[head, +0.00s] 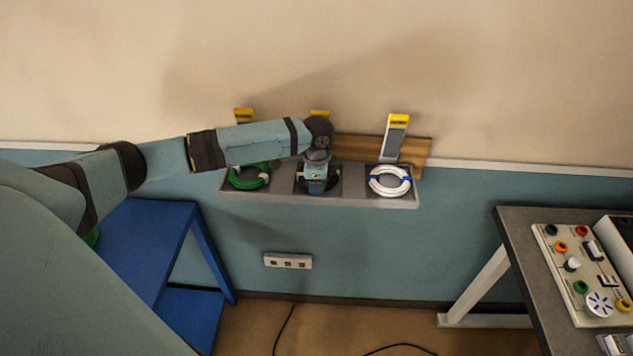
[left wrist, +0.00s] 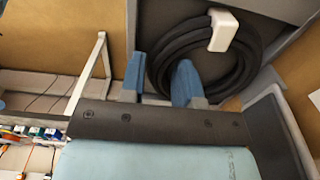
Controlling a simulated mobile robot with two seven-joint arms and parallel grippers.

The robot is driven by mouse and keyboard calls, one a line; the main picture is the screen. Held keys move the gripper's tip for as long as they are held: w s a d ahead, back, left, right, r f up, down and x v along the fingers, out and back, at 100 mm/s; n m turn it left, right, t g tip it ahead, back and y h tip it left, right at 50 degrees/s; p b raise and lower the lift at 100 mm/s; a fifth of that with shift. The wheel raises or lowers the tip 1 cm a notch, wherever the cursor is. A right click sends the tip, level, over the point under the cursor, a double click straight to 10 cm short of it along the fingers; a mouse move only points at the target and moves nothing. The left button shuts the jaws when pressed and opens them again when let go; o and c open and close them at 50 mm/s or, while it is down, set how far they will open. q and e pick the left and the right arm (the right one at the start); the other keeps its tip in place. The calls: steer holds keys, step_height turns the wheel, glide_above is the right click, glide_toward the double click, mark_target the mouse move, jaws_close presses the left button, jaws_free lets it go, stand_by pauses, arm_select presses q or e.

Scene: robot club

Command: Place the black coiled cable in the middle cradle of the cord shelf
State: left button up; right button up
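The cord shelf (head: 345,194) is a grey tray on the wall with three dark cradles. The black coiled cable (head: 333,185) is at the middle cradle, mostly hidden by my gripper. In the left wrist view the coil (left wrist: 255,55) is a round bundle with a white tie at its top. My left gripper (head: 316,190) points down at the middle cradle. Its blue fingertips (left wrist: 160,80) stand on either side of the coil's band, one outside and one inside the ring, close on it. I cannot tell whether the coil rests on the cradle floor. My right gripper is out of view.
A green coil (head: 262,181) lies in the left cradle and a white coil (head: 375,184) in the right one. Yellow-topped grey holders (head: 394,138) rise behind. A blue stand (head: 150,240) is at left, a dark-topped table (head: 520,250) at right.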

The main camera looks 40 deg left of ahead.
arm_select(q)
steer(key=shift+s+d+f, duration=0.35)
steer(key=shift+s+f, duration=0.05)
steer(key=shift+f, duration=0.1)
steer(key=shift+w+r, duration=0.1)
steer(key=shift+r, duration=0.15)
steer(key=shift+o, duration=0.6)
steer(key=shift+w+a+r+b, duration=0.1)
steer(key=shift+w+r+b, duration=0.15)
steer(key=shift+r, duration=0.35)
steer(key=shift+w+a+r+b, duration=0.1)
steer(key=shift+w+r+b, duration=0.15)
steer(key=shift+r, duration=0.3)
step_height(320, 180, up, 10)
steer(key=b, duration=0.2)
steer(key=s+d+f+n+t+h, duration=0.1)
steer(key=s+d+f+t+h, duration=0.25)
steer(key=d+f, duration=0.55)
steer(key=s+d+f+n+t+h, duration=0.2)
steer(key=s+d+f, duration=0.3)
steer(key=d+f, duration=0.45)
steer(key=s+a+f+n+t+y, duration=0.1)
steer(key=s+f+n+t, duration=0.1)
steer(key=s, duration=0.7)
steer(key=s+a+f+n+t+y, duration=0.1)
steer(key=s+f+n+t, duration=0.2)
steer(key=s+f, duration=0.3)
steer(key=s, duration=0.3)
steer(key=shift+n, duration=0.4)
